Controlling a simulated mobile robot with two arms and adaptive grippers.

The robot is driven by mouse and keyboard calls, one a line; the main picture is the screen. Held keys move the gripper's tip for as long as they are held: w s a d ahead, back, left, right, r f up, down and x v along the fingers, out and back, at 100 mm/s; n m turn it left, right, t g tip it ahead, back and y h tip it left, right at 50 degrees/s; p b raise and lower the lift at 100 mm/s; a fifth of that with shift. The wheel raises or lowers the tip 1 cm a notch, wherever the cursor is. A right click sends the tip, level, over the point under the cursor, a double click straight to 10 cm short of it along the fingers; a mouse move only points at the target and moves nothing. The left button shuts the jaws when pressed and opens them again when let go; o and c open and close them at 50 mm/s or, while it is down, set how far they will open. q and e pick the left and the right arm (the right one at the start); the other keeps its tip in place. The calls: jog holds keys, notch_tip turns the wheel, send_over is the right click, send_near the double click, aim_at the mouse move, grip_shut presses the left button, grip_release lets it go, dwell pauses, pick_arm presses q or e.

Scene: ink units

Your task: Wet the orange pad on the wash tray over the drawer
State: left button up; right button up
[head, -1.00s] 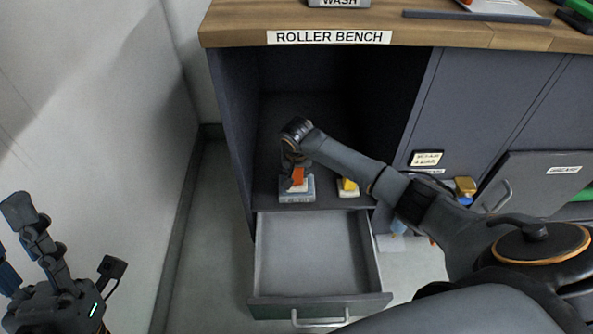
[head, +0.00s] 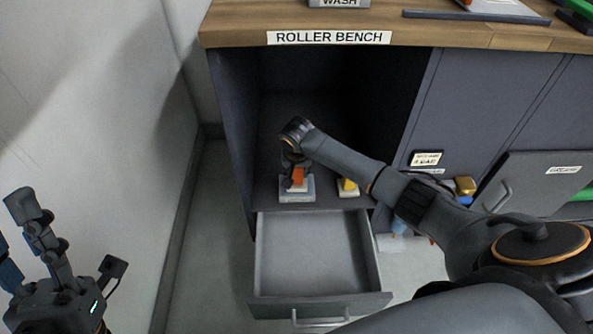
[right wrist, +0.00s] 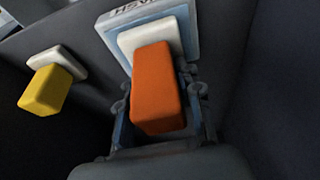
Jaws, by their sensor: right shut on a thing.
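The orange pad (right wrist: 157,88) is an orange block on a white base. It stands on the grey wash tray (head: 297,196), which sits on the shelf just behind the open drawer (head: 313,255). In the right wrist view the tray's lettered edge (right wrist: 125,14) shows beyond the pad. My right gripper (head: 297,178) reaches down from above and is shut on the orange block, with a finger on each side. The white base looks down at the tray; its exact contact is hidden. My left gripper (head: 14,245) is at the lower left, empty and open, partly cut off.
A yellow pad (head: 348,186) on a white base stands right of the wash tray; it also shows in the right wrist view (right wrist: 46,90). The roller bench top (head: 235,32) overhangs the shelf. A cabinet door (head: 530,185) is to the right, a wall to the left.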

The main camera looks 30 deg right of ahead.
pick_arm(q)
jog(key=shift+w+d+f+g+y+p, duration=0.1)
jog(key=shift+w+f+g+y+p, duration=0.1)
jog(key=shift+w+f+g, duration=0.35)
jog(key=shift+w+d+f+g+y+p, duration=0.15)
jog(key=shift+w+g, duration=0.15)
jog(key=shift+w, duration=0.4)
jog(key=shift+w+d+f+g+y+p, duration=0.1)
jog(key=shift+w+f+g+p, duration=0.15)
jog(key=shift+w+g, duration=0.3)
dwell(6.0)
